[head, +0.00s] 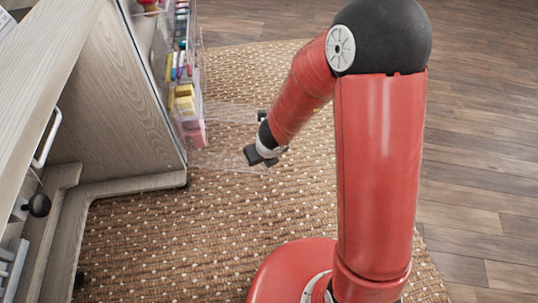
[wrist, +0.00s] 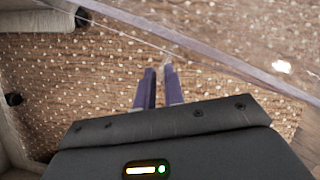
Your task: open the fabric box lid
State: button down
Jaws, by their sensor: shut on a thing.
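The fabric box lid (head: 222,160) appears to be a clear panel, hard to make out, reaching out from the low end of the cabinet's clear bins in the head view. Its edge seems to cross the wrist view as a pale see-through strip (wrist: 215,52). My gripper (head: 262,156) is at the outer end of this panel, low over the rug. In the wrist view its two purple fingers (wrist: 161,72) are nearly together, with a thin gap between them. They are shut on the clear edge, though the contact itself is hard to see.
Clear bins hold yellow blocks (head: 183,102) and pink items (head: 194,133) on the cabinet's side. The wooden cabinet (head: 115,115) with a metal handle (head: 48,138) stands at left. A brown woven rug (head: 180,240) covers the floor; bare planks lie at right.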

jog(key=shift+w+a+r, duration=0.1)
jog(key=shift+a, duration=0.3)
jog(key=c, duration=1.5)
grip_release()
jog(key=shift+c, duration=0.2)
jog(key=shift+d, duration=0.1)
jog(key=shift+d+r, duration=0.1)
jog(key=shift+r, duration=0.05)
jog(key=p+v, duration=0.5)
jog(key=v, duration=0.2)
jog(key=shift+s+r+p, duration=0.15)
jog(key=shift+s+p, duration=0.05)
jog(key=shift+p, duration=0.15)
